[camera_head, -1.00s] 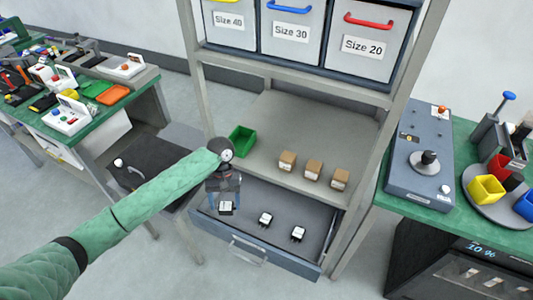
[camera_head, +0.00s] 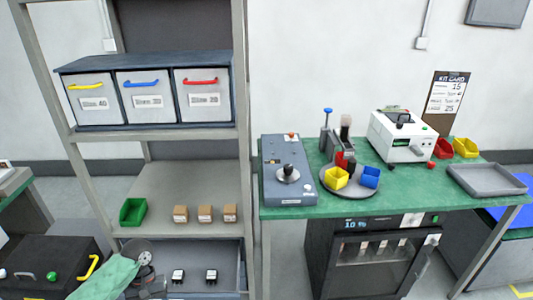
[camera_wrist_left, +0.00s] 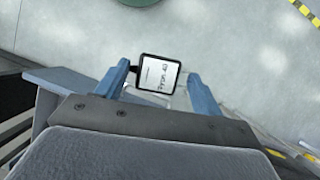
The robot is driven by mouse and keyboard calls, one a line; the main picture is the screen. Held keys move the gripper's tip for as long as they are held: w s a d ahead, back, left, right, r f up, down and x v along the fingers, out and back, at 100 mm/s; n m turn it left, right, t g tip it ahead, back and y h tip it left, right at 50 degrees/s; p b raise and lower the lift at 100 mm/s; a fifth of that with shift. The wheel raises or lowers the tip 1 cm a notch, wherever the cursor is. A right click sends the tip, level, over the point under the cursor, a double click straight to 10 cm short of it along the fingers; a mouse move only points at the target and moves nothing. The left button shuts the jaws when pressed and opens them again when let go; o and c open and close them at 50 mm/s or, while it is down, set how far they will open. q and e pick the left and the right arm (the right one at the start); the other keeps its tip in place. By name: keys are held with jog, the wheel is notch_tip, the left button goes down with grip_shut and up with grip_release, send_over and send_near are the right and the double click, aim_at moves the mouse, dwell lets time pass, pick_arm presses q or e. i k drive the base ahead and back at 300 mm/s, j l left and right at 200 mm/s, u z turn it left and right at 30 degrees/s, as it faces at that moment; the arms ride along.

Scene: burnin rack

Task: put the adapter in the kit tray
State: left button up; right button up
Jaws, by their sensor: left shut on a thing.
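My left gripper (camera_wrist_left: 159,84) is shut on an adapter (camera_wrist_left: 158,72), a small black block with a white printed label, held between two blue fingers. In the head view my left gripper (camera_head: 150,287) is at the bottom left, by the open drawer; its fingertips and the held adapter cannot be made out there. Two more adapters, one on the left (camera_head: 178,276) and one on the right (camera_head: 211,276), lie in the drawer. A flat grey tray (camera_head: 459,185), which looks like the kit tray, lies empty on the green bench at the right. My right gripper is not in view.
The rack shelf (camera_head: 180,183) holds a green bin (camera_head: 133,211) and several brown boxes. The green bench (camera_head: 300,211) carries a grey control box (camera_head: 283,150), a turntable with coloured bins, a white machine (camera_head: 403,137), and red and yellow bins (camera_head: 465,148). A rack post separates shelf and bench.

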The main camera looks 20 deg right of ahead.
aim_at(484, 182)
jog(key=l+z, duration=0.35)
jog(key=z, duration=0.15)
jog(key=l+z, duration=0.45)
jog(key=i+l, duration=0.15)
jog(key=l, duration=0.25)
jog(key=i+l, duration=0.1)
jog(key=l, duration=0.35)
jog(key=i+l, duration=0.15)
jog(key=l, duration=0.25)
jog(key=i+l, duration=0.15)
jog(key=l, duration=0.25)
jog(key=i+l, duration=0.1)
jog(key=l, duration=0.35)
